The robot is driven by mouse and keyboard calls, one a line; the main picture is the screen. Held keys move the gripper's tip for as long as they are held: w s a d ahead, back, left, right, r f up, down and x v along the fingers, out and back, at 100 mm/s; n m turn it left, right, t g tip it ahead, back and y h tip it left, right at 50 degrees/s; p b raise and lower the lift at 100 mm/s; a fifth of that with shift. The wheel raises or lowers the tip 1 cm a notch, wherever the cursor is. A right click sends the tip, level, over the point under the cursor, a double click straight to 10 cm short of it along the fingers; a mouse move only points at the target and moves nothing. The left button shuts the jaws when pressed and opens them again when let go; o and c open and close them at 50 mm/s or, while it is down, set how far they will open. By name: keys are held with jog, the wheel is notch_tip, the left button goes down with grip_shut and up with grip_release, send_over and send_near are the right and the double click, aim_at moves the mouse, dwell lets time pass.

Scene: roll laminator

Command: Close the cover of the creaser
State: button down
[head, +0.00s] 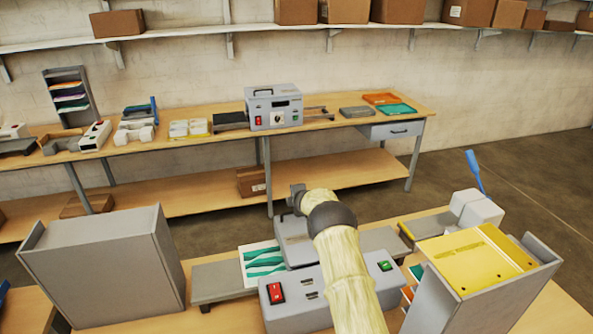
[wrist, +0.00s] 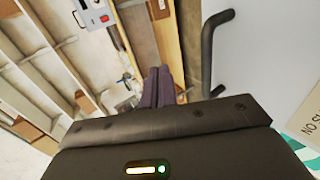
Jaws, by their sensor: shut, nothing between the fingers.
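The creaser is the grey machine (head: 300,312) on the near table, with a red switch and a green button on its front. Its grey cover (head: 294,242) appears raised behind the front housing, partly hidden by my arm. In the wrist view, a pale grey panel that looks like the cover (wrist: 262,60) fills the right side, with a dark bar handle (wrist: 208,55) on it. My gripper (head: 296,190) is beyond the cover's top in the head view. In the wrist view its fingers (wrist: 155,85) are together and empty, left of the handle and apart from it.
A sheet with teal stripes (head: 262,262) lies left of the cover on a grey side table. A large grey box (head: 105,265) stands left; a grey holder with yellow folders (head: 475,262) stands right. Another grey machine (head: 273,107) is on the back bench.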

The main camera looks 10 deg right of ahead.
notch_tip(320, 180, up, 11)
jog(key=w+p, duration=0.2)
jog(key=p, duration=0.3)
jog(key=shift+a, duration=0.15)
dwell(0.5)
jog(key=shift+w, duration=0.15)
